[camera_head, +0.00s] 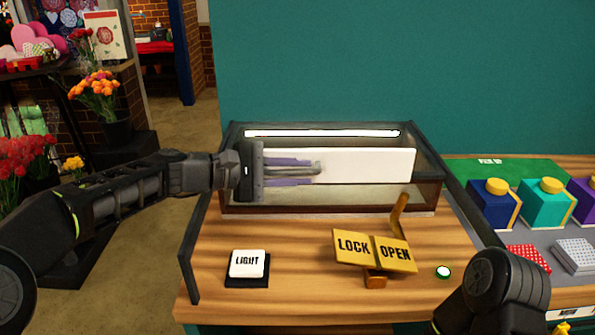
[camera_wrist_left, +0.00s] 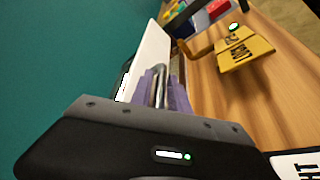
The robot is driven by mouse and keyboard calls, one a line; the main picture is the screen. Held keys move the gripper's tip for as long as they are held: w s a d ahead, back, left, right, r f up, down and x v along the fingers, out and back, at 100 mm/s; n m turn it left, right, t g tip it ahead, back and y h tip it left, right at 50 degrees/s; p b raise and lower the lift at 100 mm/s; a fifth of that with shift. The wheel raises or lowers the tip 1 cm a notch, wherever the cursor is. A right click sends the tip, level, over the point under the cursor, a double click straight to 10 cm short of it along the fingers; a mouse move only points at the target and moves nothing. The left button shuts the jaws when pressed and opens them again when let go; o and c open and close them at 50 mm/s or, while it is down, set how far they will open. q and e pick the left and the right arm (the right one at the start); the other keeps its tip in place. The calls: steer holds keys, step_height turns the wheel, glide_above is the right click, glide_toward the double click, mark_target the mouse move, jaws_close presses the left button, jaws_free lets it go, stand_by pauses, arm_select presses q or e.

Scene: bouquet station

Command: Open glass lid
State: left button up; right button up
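The glass case (camera_head: 330,209) with a dark frame stands at the back of the wooden counter. A long white panel (camera_head: 372,165) lies across it, and the panel also shows in the left wrist view (camera_wrist_left: 150,50). My left gripper (camera_head: 318,168) reaches in from the left, level with the panel. Its purple fingers lie either side of a thin grey metal piece (camera_wrist_left: 160,88) by the panel's left part. I cannot tell whether they press on it. A gold LOCK/OPEN plate (camera_head: 366,250) with a lever (camera_head: 398,213) stands in front of the case. My right gripper is out of frame.
A LIGHT button (camera_head: 247,264) sits at the counter's front left, and a small lit green button (camera_head: 443,271) is right of the plate. Coloured boxes (camera_head: 545,200) and patterned blocks (camera_head: 527,258) stand at the right. A teal wall (camera_head: 400,60) is close behind.

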arm_select(q)
jaws_close()
stand_by(1.4)
